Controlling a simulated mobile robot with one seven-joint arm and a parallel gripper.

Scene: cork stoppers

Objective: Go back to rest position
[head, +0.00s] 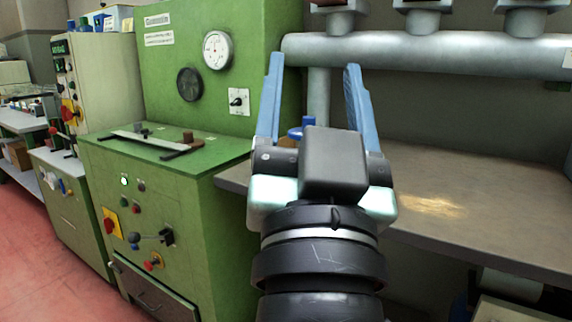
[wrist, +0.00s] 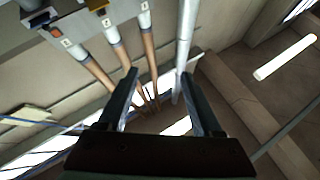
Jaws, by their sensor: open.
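My gripper (head: 313,85) is raised in the middle of the head view, its two blue fingers pointing up and spread apart. It is open, with nothing between the fingers. The wrist view shows the same open gripper (wrist: 160,95) with dark fingers, facing upward toward pipes and the ceiling. No cork stopper can be made out for certain in either view.
A green machine (head: 160,190) with gauges, knobs and a lever stands at the left. A grey bench (head: 480,240) lies behind and right of my gripper, mostly bare. A thick grey pipe (head: 430,55) runs above it. Red floor (head: 50,260) is clear at the lower left.

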